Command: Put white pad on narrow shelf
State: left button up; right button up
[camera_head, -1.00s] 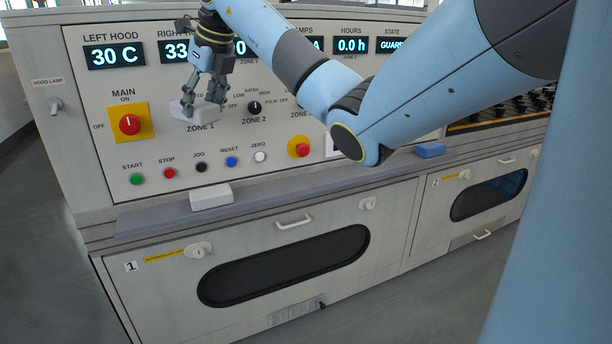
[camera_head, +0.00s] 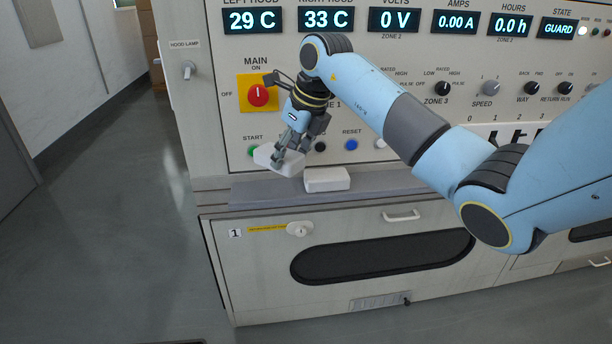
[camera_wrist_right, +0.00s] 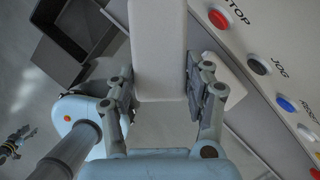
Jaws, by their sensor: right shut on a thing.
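My right gripper (camera_head: 287,150) is shut on a white pad (camera_head: 268,158), which is tilted in front of the panel below the red MAIN knob. In the right wrist view the held pad (camera_wrist_right: 158,50) lies between the two fingers (camera_wrist_right: 160,88). The narrow shelf (camera_head: 262,192) is a grey ledge along the panel's foot, and the held pad is above its left end. A second white block (camera_head: 327,179) lies on the shelf just right of the held pad. It is partly hidden behind a finger in the right wrist view (camera_wrist_right: 236,88).
The red MAIN knob (camera_head: 258,95) and the blue RESET button (camera_head: 351,144) are near the gripper. Below the shelf is a cabinet door with a handle (camera_head: 402,215). Open floor (camera_head: 110,200) lies to the left. My right forearm crosses the panel.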

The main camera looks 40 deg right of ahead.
notch_tip(320, 180, down, 3)
jog(key=shift+r, duration=0.2)
notch_tip(320, 180, down, 4)
jog(key=shift+r+b, duration=0.1)
jog(key=shift+b, duration=0.35)
pick_arm(q)
jog(key=shift+w+f, duration=0.45)
jog(key=shift+w, duration=0.1)
jog(key=shift+s, duration=0.15)
